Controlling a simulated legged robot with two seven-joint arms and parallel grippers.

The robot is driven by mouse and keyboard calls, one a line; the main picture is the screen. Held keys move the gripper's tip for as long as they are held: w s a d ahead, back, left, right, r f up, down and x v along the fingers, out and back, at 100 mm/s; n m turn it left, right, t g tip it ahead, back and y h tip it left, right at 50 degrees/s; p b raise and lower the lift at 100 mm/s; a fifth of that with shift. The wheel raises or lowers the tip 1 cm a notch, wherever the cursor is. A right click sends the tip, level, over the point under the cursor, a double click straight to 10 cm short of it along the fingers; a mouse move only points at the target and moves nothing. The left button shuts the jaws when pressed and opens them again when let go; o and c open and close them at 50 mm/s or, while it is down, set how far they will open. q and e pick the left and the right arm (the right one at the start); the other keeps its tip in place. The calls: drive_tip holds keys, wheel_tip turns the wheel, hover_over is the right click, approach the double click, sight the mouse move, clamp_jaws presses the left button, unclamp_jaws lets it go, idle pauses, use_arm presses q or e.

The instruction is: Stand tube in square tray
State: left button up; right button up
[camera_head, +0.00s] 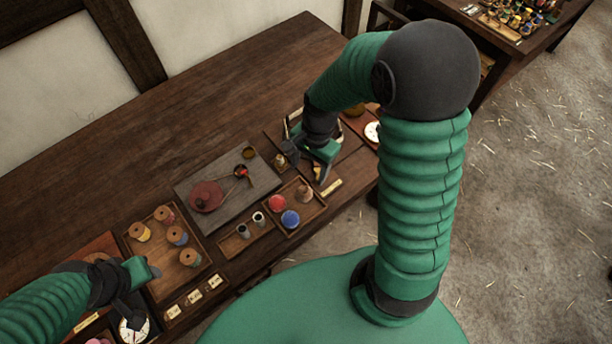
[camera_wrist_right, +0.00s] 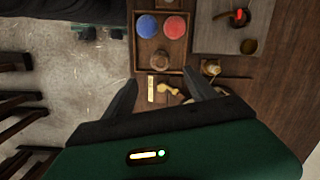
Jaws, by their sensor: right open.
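Two small grey tubes with pale tops, one (camera_head: 243,231) and the other (camera_head: 259,219), stand in a narrow wooden tray. Next to it is a squarish wooden tray (camera_head: 318,206), also at the top of the right wrist view (camera_wrist_right: 137,66). It holds a red piece (camera_head: 277,203), a blue piece (camera_head: 290,219) and a tan spool-like piece (camera_head: 304,194). My right gripper (camera_head: 306,168) is open and empty beyond this tray, its fingers spread in the right wrist view (camera_wrist_right: 160,82). My left gripper (camera_head: 139,291) is open and looks empty, at the lower left.
A tray (camera_head: 146,258) of several thread spools lies left of a grey board (camera_head: 225,168) with a dark red round thing (camera_head: 206,196). Small labelled cards (camera_head: 194,296) lie near the front edge. A brass piece (camera_wrist_right: 168,88) and a pale label (camera_wrist_right: 151,91) lie near my right fingers.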

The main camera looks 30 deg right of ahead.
drive_tip(key=s+a+r+n+t, duration=0.1)
drive_tip(key=s+a+r+n, duration=0.1)
drive_tip(key=n, duration=0.5)
drive_tip(key=s+a+r+n+t+h, duration=0.1)
drive_tip(key=s+a+n, duration=0.1)
drive_tip(key=a+n, duration=0.2)
drive_tip(key=shift+a+r+n, duration=0.25)
drive_tip(key=shift+r+n, duration=0.1)
drive_tip(key=shift+n, duration=1.25)
drive_tip(key=shift+d, duration=0.2)
